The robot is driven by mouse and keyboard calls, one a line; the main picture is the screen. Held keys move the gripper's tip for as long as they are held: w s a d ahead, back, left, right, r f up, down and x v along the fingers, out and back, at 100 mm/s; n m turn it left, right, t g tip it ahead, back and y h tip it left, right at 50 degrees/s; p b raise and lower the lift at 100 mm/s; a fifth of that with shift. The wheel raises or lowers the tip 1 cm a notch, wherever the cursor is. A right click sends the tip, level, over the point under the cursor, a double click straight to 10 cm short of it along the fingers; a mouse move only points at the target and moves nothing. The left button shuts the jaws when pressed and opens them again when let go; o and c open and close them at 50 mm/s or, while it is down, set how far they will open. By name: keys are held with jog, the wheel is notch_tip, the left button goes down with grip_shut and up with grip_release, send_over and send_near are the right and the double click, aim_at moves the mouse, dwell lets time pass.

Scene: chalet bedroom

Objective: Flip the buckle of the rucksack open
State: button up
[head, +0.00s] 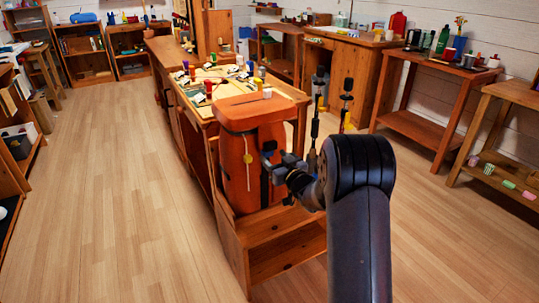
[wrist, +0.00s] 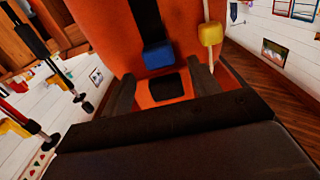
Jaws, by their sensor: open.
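The orange rucksack (head: 238,172) stands upright on a wooden stand. In the wrist view its orange front (wrist: 105,35) fills the middle. A black strap (wrist: 146,20) runs down to a blue buckle (wrist: 158,54), with a separate black patch (wrist: 166,86) below it. My gripper (wrist: 163,74) is open, its two dark fingers apart on either side of the black patch, with the tips just below the blue buckle. In the head view my gripper (head: 270,164) is at the rucksack's right front. Whether the fingers touch the rucksack cannot be told.
A yellow toggle (wrist: 210,34) hangs on a pale cord right of the buckle. Two upright poles (head: 315,115) stand close behind my wrist; they show at left in the wrist view (wrist: 75,92). A worktable (head: 205,85) with small items is behind the rucksack. Floor at left is clear.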

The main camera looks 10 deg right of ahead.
jog(key=shift+x, duration=1.95)
